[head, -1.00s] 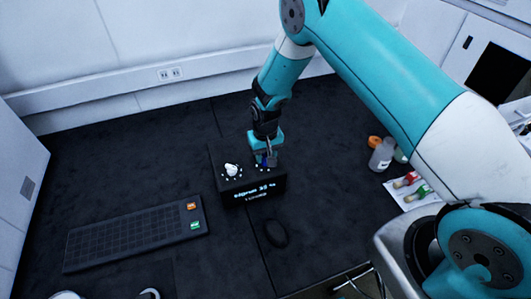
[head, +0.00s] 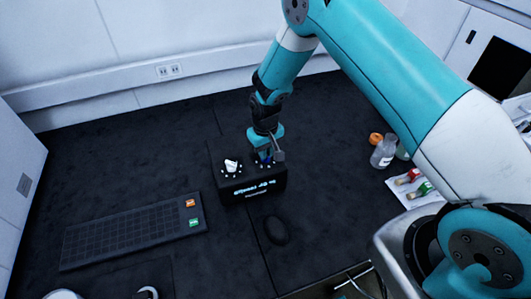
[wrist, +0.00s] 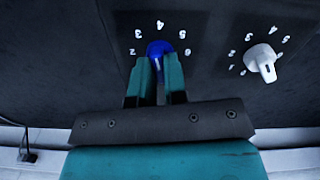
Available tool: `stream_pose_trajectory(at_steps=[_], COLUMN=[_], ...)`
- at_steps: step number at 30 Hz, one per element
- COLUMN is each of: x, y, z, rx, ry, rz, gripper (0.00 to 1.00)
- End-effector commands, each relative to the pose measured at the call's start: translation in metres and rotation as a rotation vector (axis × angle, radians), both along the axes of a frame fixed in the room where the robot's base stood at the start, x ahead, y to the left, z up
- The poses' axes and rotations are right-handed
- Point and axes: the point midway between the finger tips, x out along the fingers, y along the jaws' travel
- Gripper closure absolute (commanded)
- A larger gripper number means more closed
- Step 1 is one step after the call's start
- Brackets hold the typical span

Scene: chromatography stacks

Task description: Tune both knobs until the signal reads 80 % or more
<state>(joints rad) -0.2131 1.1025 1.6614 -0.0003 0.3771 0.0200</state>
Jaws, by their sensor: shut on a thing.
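A black box (head: 228,191) with two knobs on top stands on the dark bench. My gripper (head: 264,158) points down at its right knob and is shut on this blue knob (wrist: 158,48) in the wrist view. The fingers hide part of the blue knob, and its dial numbers show around it. The white knob (head: 231,166) stands free to the left in the head view; it also shows at the right of the wrist view (wrist: 263,62). The lit signal display (head: 255,187) is on the box's front; its reading is too blurred to make out.
A dark keyboard-like panel (head: 130,232) with an orange and a green key lies left of the box. A mouse (head: 277,230) lies in front. Bottles (head: 383,152) and a white sheet with red and green items (head: 412,186) are at the right.

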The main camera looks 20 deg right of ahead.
Motion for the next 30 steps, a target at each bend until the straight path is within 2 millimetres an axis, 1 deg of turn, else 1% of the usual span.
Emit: stream_pose_trajectory(at_steps=[1, 15, 22, 30], x=[0.0001, 0.0, 0.0, -0.0001], y=[-0.0004, -0.0006, -0.0007, -0.0009], z=[-0.003, -0.0017, -0.0005, 0.0001], rx=[-0.001, -0.001, -0.001, -0.002], ry=[0.001, 0.001, 0.001, 0.002], rz=[0.038, 0.415, 0.53, 0.587], gripper=[1.0, 1.0, 1.0, 1.0])
